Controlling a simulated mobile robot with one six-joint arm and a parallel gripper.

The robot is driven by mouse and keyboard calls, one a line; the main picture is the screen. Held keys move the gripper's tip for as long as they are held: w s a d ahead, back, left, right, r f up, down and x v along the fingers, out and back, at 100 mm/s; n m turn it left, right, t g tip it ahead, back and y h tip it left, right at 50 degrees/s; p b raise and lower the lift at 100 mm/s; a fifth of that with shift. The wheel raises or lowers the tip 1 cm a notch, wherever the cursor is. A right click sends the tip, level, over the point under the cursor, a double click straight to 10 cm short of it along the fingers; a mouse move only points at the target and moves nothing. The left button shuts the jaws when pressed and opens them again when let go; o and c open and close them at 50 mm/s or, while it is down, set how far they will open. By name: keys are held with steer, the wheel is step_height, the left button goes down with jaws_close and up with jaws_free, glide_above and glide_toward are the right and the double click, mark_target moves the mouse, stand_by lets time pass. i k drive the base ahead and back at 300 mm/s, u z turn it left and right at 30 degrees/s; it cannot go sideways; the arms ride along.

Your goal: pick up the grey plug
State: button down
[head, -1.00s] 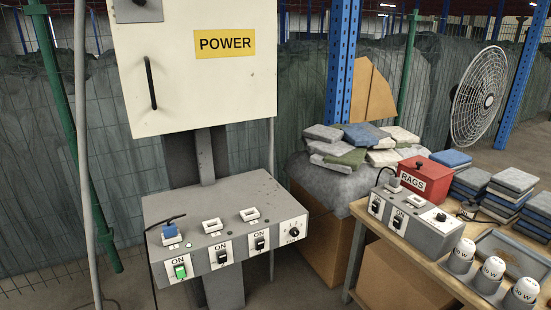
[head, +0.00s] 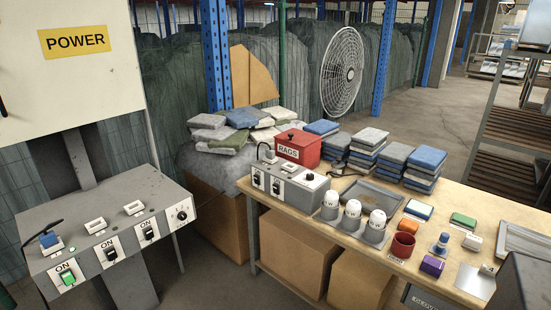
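The grey plug (head: 269,158) is small and sits upright on top of the grey switch box (head: 296,186) at the left end of the workbench. It appears to be in a socket at the box's left end, with a dark cord looping from it. A blue plug (head: 49,240) with a black cord sits in the left socket of the larger grey panel (head: 110,215) at the left. Two white sockets beside it are empty. My gripper is not in view.
The wooden bench (head: 290,214) also carries a red RAGS box (head: 298,146), white-capped jars (head: 350,214), a grey tray (head: 372,195), a red mug (head: 402,245) and stacks of folded cloths (head: 425,168). Cardboard boxes (head: 292,255) stand under it. A dark object fills the lower right corner.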

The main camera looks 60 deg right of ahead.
mark_target(270, 153)
steer(key=u, duration=1.2)
steer(key=k, duration=0.15)
steer(key=z, duration=2.9)
steer(key=i, duration=0.85)
steer(key=z, duration=0.1)
